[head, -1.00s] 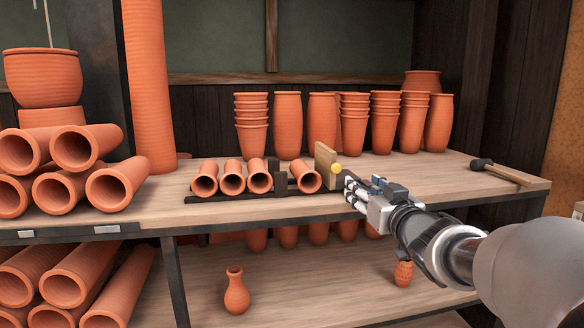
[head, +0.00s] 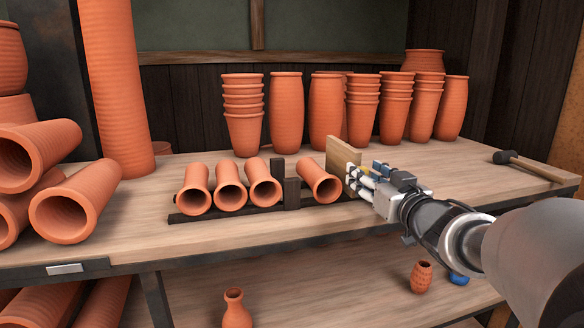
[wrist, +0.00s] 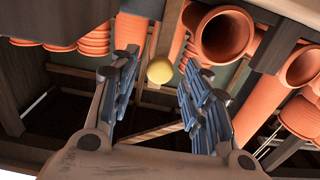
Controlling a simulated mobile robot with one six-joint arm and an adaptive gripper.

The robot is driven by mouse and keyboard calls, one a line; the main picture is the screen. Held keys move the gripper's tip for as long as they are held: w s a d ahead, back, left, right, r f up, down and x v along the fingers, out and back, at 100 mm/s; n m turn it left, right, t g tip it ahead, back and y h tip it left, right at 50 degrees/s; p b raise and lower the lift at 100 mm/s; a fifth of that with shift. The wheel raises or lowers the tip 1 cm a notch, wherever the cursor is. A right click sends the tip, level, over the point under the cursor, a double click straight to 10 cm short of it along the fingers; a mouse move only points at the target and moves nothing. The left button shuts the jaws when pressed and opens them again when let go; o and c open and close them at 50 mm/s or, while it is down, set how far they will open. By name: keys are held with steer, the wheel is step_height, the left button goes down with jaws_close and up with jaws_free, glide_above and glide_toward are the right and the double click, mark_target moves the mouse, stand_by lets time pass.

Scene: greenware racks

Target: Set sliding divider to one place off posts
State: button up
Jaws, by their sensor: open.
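The sliding divider is an upright wooden board (head: 342,158) on a dark rail (head: 240,208) along the shelf front. Its yellow knob (wrist: 160,70) shows in the wrist view between the fingertips, or just beyond them; I cannot tell which. Dark posts (head: 291,194) stand on the rail to the divider's left. One clay tube (head: 320,182) lies between the posts and the divider; several lie left of the posts, including one tube (head: 230,186). My gripper (head: 357,176) is open at the divider's right side, mostly hiding the knob in the head view.
Tall clay pots (head: 287,115) and stacked cups (head: 243,110) stand behind the rail. A mallet (head: 530,163) lies at the shelf's right. Large clay tubes (head: 72,200) are piled at left. The shelf top (head: 450,175) right of the divider is mostly clear.

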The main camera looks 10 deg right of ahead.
steer(key=shift+s+r, duration=0.1)
steer(key=shift+c, duration=0.5)
jaws_close()
stand_by(0.3)
